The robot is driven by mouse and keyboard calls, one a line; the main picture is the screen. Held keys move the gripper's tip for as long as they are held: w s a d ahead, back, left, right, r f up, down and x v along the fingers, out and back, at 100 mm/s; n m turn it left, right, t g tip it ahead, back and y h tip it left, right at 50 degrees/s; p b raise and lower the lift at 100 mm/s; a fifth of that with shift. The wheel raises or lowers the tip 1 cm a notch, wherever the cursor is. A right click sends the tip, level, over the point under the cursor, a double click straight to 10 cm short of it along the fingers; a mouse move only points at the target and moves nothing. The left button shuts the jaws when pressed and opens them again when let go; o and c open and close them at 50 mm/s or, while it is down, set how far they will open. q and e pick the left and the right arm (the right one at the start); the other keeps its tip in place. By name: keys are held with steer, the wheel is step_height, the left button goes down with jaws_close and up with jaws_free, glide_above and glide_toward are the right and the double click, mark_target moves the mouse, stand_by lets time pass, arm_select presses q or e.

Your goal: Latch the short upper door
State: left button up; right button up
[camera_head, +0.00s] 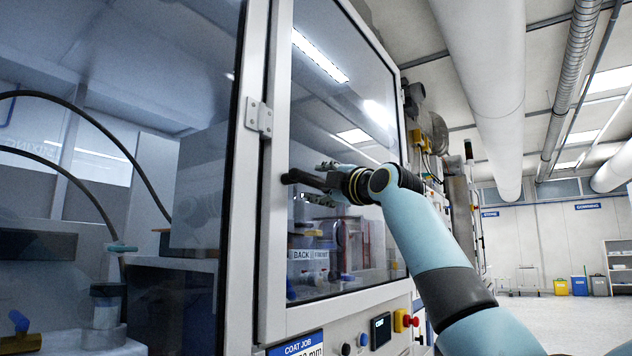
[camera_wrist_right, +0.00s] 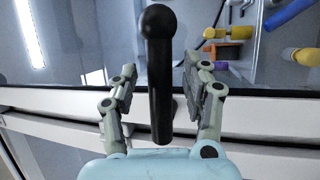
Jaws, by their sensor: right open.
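The glazed door (camera_head: 281,90) has a pale frame and stands upright on the machine front; it looks about flush with the frame beside it, but I cannot tell whether it is fully closed. A black lever handle (camera_head: 300,178) sticks out at its left edge. In the right wrist view the handle (camera_wrist_right: 158,85) is a black bar with a round knob end. My right gripper (camera_head: 322,182) is at the handle. Its fingers (camera_wrist_right: 160,74) stand open on either side of the bar, with a gap visible on both sides. My left gripper is not in view.
A metal hinge-like plate (camera_head: 258,117) sits on the frame left of the door. Below are a control panel with a small display (camera_head: 380,330) and a red button (camera_head: 410,320). A large glazed enclosure (camera_head: 120,150) fills the left. Open floor (camera_head: 560,315) lies at right.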

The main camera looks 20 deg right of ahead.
steer(key=shift+x, duration=0.95)
steer(key=shift+c, duration=0.2)
jaws_close()
